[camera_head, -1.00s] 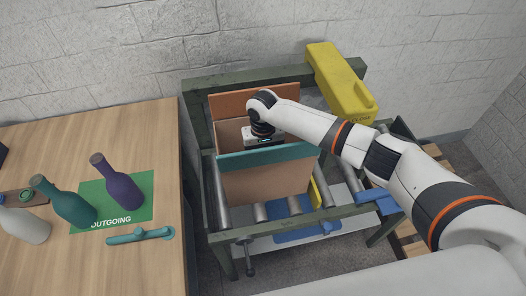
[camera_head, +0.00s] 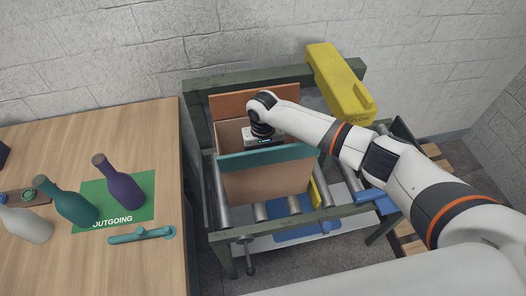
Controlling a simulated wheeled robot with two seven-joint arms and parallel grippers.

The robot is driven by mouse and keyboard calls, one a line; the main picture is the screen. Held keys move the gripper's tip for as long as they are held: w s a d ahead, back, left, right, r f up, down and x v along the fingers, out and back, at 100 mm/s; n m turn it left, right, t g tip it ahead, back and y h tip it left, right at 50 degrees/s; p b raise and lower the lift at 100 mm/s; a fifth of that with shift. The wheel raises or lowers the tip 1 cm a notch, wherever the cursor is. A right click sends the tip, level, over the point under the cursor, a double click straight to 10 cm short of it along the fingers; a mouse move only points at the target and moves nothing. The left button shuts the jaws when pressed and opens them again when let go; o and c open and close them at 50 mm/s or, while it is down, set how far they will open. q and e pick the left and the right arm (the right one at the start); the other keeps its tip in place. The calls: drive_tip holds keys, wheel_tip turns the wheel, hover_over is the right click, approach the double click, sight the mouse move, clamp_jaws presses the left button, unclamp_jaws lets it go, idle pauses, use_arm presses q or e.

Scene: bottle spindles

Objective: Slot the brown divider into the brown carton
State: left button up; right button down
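The brown carton (camera_head: 268,183) stands open on the roller stand. Its back flap (camera_head: 240,103) is orange-brown and its front flap (camera_head: 266,156) has a teal face. My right arm reaches in from the right, and its wrist points down into the carton. The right gripper's body shows just above the opening, but its fingers are hidden inside, behind the front flap. I cannot make out the brown divider; whether the gripper holds it is hidden. My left gripper is not in view.
A yellow container (camera_head: 340,84) stands at the stand's back right. On the wooden table (camera_head: 100,262) at left are a teal bottle (camera_head: 70,205), a purple bottle (camera_head: 122,186), a white bottle (camera_head: 28,224), a green OUTGOING mat (camera_head: 146,208) and a teal handle (camera_head: 140,236).

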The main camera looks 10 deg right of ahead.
drive_tip(key=shift+p, duration=0.4)
idle(0.3)
drive_tip(key=c, duration=1.3)
unclamp_jaws()
drive_tip(key=shift+o, duration=0.2)
drive_tip(key=shift+r, duration=0.1)
drive_tip(key=shift+r+p, duration=3.45)
drive_tip(key=shift+p, duration=0.5)
